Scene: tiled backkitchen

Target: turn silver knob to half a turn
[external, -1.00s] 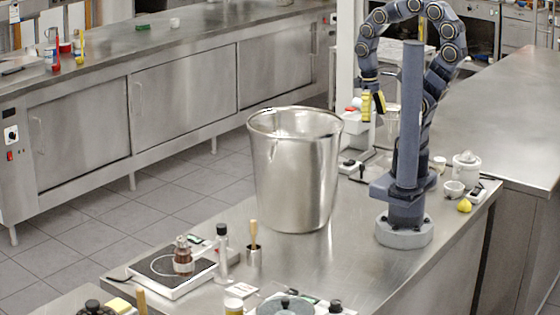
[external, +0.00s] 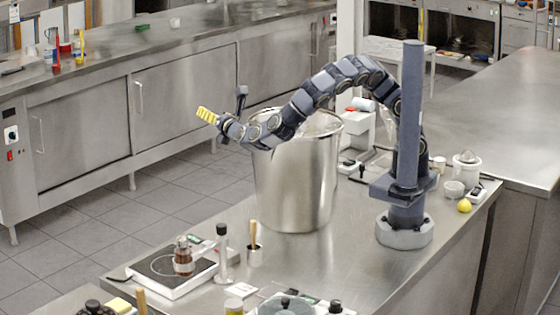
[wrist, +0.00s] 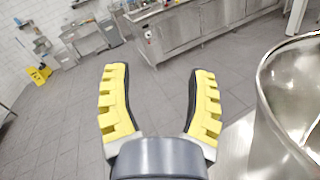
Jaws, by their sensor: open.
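My gripper (external: 208,116) has yellow ridged fingers and is stretched out to the left, above and beyond the big steel pot (external: 295,185). The pot's rim (wrist: 262,75) shows at the right of that view. I cannot make out a clearly silver knob.
A hotplate (external: 152,284) with a brown bottle (external: 183,256) stands at the counter's front left. A small steel cup (external: 254,257) with a wooden-handled tool is beside it. A lemon (external: 464,206) and white mortar (external: 454,189) are right of my base. Tiled floor is open left of the counter.

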